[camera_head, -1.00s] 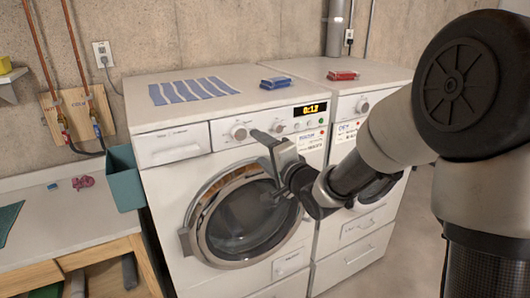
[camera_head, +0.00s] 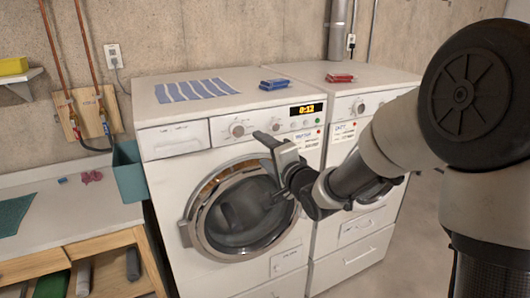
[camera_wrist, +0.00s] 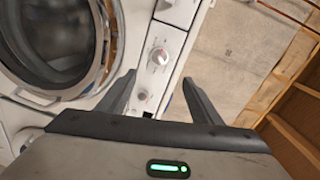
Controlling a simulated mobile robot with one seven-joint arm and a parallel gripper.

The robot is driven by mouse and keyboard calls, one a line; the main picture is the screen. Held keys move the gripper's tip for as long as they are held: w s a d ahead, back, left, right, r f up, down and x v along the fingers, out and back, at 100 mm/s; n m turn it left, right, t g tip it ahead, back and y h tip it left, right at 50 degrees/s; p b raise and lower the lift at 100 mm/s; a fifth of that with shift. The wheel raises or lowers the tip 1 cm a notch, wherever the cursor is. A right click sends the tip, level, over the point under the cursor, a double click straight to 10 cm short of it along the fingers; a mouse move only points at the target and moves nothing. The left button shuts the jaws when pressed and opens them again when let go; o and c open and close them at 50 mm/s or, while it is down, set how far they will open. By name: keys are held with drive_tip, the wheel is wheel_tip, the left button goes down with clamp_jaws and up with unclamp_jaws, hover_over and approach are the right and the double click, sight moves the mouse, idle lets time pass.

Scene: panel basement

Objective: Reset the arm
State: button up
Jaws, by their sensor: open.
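My gripper (camera_head: 272,145) is in front of the left washing machine (camera_head: 165,215), near the top of its round door (camera_head: 243,212) and below the control panel. In the wrist view my gripper (camera_wrist: 158,85) shows two separated fingers with nothing between them. Beyond the fingers are the machine's knob and panel. My arm reaches in from the right, bent, with the forearm across the front of the second machine (camera_head: 345,240).
A striped cloth (camera_head: 196,89), a blue item (camera_head: 274,84) and a red item (camera_head: 339,78) lie on the machine tops. A teal bin (camera_head: 129,172) hangs at the washer's left. A counter (camera_head: 75,215) with wooden shelving is at left. Bare floor shows at right.

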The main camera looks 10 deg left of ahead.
drive_tip(key=s+d+r+n+g+h, duration=0.1)
drive_tip(key=s+d+n+h, duration=0.1)
drive_tip(key=s+d+h, duration=0.45)
drive_tip(key=s+d+r+n+g+h, duration=0.15)
drive_tip(key=s+d, duration=0.25)
drive_tip(key=d, duration=0.6)
drive_tip(key=s+d+f+n+g, duration=0.1)
drive_tip(key=s+d+n+g, duration=0.1)
drive_tip(key=s, duration=0.9)
drive_tip(key=s+d+f+n+g+h, duration=0.1)
drive_tip(key=s+d+f+n+g, duration=0.1)
drive_tip(key=s, duration=1)
drive_tip(key=d+n+g, duration=0.1)
drive_tip(key=d+g, duration=0.1)
drive_tip(key=shift+d+n+h, duration=0.3)
drive_tip(key=shift+n, duration=0.05)
drive_tip(key=shift+s+f, duration=0.1)
